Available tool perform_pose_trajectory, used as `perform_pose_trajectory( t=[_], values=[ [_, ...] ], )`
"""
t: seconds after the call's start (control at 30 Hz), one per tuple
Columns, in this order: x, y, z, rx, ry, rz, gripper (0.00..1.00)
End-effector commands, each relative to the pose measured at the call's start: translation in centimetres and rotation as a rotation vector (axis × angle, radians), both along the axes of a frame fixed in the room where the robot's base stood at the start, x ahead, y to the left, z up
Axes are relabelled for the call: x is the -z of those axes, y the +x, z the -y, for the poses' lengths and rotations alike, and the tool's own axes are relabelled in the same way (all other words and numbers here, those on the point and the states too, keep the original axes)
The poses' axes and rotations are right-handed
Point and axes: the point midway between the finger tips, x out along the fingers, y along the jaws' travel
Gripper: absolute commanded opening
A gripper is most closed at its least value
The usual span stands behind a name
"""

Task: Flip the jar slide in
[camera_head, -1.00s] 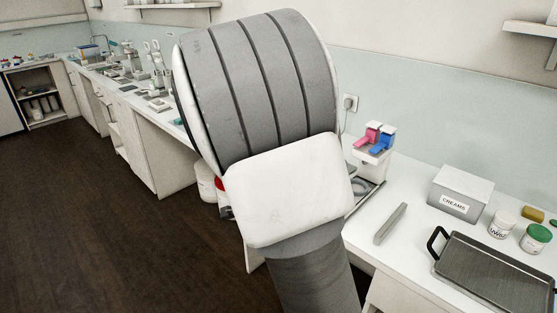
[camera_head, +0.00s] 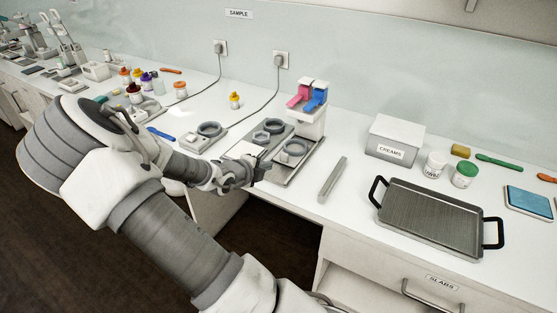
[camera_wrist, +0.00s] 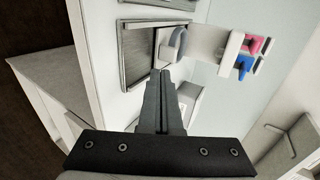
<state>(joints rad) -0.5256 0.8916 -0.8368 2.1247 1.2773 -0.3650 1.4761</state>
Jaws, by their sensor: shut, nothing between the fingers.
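A white dispenser (camera_head: 309,118) with a pink lever (camera_head: 299,97) and a blue lever (camera_head: 315,99) stands by the back wall. My gripper (camera_head: 262,166) is shut and empty, just left of the holder. In the wrist view the shut fingertips (camera_wrist: 165,72) lie close beside the holder's grey curved part (camera_wrist: 179,42); I cannot tell whether they touch. The pink (camera_wrist: 257,45) and blue levers (camera_wrist: 244,66) show at right.
A grey bar (camera_head: 332,180) lies right of the tray. Further right are a box marked CREAMS (camera_head: 395,140), two white jars, and a handled metal pan (camera_head: 440,215). The counter's front edge is near my arm.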

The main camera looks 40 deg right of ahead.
Motion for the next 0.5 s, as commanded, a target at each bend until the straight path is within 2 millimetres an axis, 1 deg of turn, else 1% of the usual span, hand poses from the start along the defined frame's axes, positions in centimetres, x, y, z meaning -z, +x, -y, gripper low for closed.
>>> perform_pose_trajectory(
  t=[0.03,0.2,0.23,0.33,0.5],
  values=[
    [0.8,0.3,1.0,0.003,-0.001,-0.001,0.00],
    [2.2,1.4,3.6,0.001,0.000,-0.002,0.00],
    [1.9,1.6,4.1,0.002,0.000,0.001,0.00],
    [1.9,2.2,5.3,0.000,0.001,0.000,0.00],
    [1.9,2.7,6.5,-0.001,0.003,-0.001,0.00]
  ],
)
